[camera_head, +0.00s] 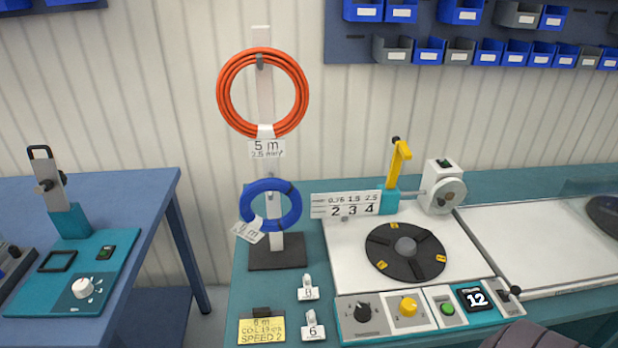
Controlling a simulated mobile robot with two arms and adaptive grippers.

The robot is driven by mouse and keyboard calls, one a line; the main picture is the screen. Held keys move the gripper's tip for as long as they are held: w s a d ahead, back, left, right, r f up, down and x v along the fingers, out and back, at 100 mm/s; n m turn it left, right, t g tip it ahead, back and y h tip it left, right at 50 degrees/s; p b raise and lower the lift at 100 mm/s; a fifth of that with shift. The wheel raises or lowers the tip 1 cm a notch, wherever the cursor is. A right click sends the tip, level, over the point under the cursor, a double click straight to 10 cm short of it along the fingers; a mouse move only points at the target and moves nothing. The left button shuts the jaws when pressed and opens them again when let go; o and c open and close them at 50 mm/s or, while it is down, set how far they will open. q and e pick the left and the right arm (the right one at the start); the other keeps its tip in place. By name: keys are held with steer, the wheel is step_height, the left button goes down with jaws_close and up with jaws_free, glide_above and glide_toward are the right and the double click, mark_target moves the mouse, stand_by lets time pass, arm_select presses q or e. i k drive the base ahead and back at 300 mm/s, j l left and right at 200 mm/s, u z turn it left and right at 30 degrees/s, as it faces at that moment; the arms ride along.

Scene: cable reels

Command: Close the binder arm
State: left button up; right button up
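Two raised arms are in view, and no readable label tells which is the binder arm. A yellow arm (398,164) stands nearly upright on a teal block (389,202) behind the black turntable (406,251), with a dark knob at its top. On the left table, a grey arm (49,184) with a black loop handle stands up, tilted slightly left, from a teal post (70,222) on a teal base plate (108,247). Neither of my grippers shows. A dark grey rounded shape, cut off at the bottom right edge, cannot be identified.
An orange cable coil (222,92) and a blue coil (270,184) hang on a stand (277,252). A control panel (382,333) with knobs and a display fronts the turntable. A grey wheel (450,195) stands right of the yellow arm. A gap separates the two tables.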

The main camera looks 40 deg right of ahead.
mark_target(396, 167)
steer(key=z, duration=1.8)
